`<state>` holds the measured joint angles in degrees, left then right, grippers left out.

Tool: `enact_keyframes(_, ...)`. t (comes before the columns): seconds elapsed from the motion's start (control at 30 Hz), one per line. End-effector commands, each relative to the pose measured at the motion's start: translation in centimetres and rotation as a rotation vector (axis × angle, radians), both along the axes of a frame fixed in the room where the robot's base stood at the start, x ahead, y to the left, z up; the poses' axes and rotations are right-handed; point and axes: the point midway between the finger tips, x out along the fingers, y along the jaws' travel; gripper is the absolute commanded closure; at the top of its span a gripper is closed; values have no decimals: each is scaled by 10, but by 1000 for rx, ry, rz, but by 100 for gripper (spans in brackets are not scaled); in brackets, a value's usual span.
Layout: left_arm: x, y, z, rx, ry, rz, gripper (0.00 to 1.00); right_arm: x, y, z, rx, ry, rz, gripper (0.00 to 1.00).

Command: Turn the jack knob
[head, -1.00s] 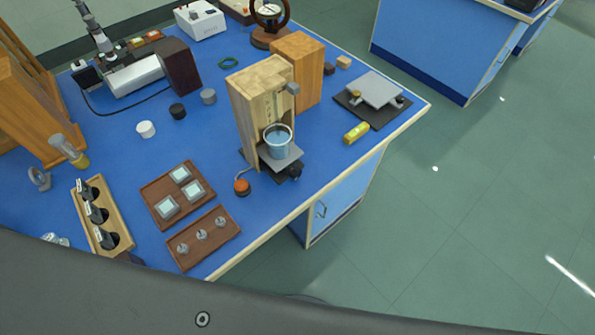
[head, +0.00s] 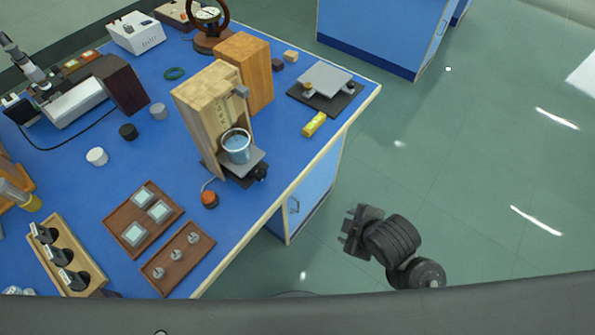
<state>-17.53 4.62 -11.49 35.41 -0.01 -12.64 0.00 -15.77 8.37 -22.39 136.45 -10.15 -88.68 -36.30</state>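A small jack with a grey top plate (head: 246,163) stands at the front of an open wooden housing (head: 205,115) on the blue bench. A black knob (head: 260,173) shows at the jack's front right, under the plate's edge. A metal cup of blue liquid (head: 236,148) sits on the plate. My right gripper (head: 347,233) is in the air over the floor, right of the bench and well apart from the knob. It points left and nothing shows between its fingers; their gap is too small to judge. My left gripper is out of view.
An orange-topped object (head: 209,199) with a cord sits left of the jack. Wooden trays (head: 178,258) lie in front, and a yellow block (head: 314,124) and a grey plate on a black base (head: 327,82) to the right. The floor beside the bench is clear.

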Motion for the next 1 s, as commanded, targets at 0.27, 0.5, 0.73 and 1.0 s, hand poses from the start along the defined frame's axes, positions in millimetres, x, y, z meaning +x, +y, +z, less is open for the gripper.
enact_keyframes(0.27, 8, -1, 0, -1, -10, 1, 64, 53, 98, 52, -489, -425, 987, 46)
enact_keyframes(0.5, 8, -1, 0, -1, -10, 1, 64, 73, 159, 76, -1191, -782, 1867, 46)
enact_keyframes(0.73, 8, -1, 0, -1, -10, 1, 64, 79, 173, 78, -1558, -874, 2226, 46)
enact_keyframes(1.0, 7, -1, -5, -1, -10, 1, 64, 82, 176, 72, -1601, -883, 2268, 46)
